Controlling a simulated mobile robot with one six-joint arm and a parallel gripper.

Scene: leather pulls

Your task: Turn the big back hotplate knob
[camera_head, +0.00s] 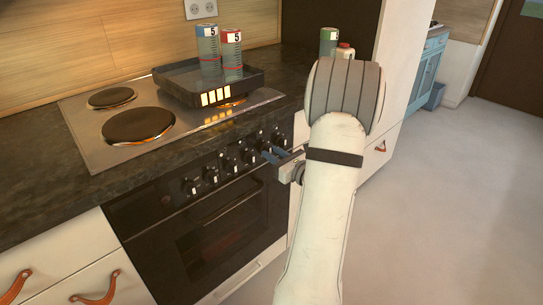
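A row of several black knobs runs along the oven's control panel, from the left-end knob (190,187) to the right-end knob (278,137). Which one belongs to the big back hotplate cannot be read. The hob (92,148) shows a small back-left hotplate (111,97) and a larger front-left hotplate (138,125). A tray hides the hob's right-hand part.
The black tray (172,90) holds a blue-topped can (207,42) and a red-topped can (231,44). A green-topped can (328,38) and a white bottle (345,50) stand on the counter behind my arm. Drawers have leather pulls (97,290). Open floor (455,190) lies right.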

